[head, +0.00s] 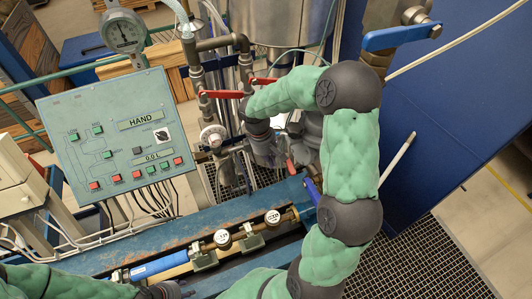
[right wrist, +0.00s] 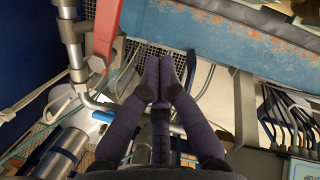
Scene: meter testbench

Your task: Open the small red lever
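Two red lever handles show in the head view: a longer one (head: 221,94) on the left pipe and a shorter one (head: 263,81) behind it. A small red piece (head: 291,167) shows lower down, partly hidden by my right arm; I cannot tell whether it is a lever. A red lever (right wrist: 104,32) is large at the upper left of the right wrist view, left of my right gripper (right wrist: 158,64) and apart from it. The right fingers are together with nothing visible between them. My left gripper (head: 168,291) is at the bottom edge, mostly cut off.
A control panel (head: 118,137) and a round gauge (head: 124,32) stand at the left. A blue bench beam (head: 150,240) carries a line of meters. A blue-handled valve (head: 395,37) is at upper right. Pipes crowd the space around my right gripper.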

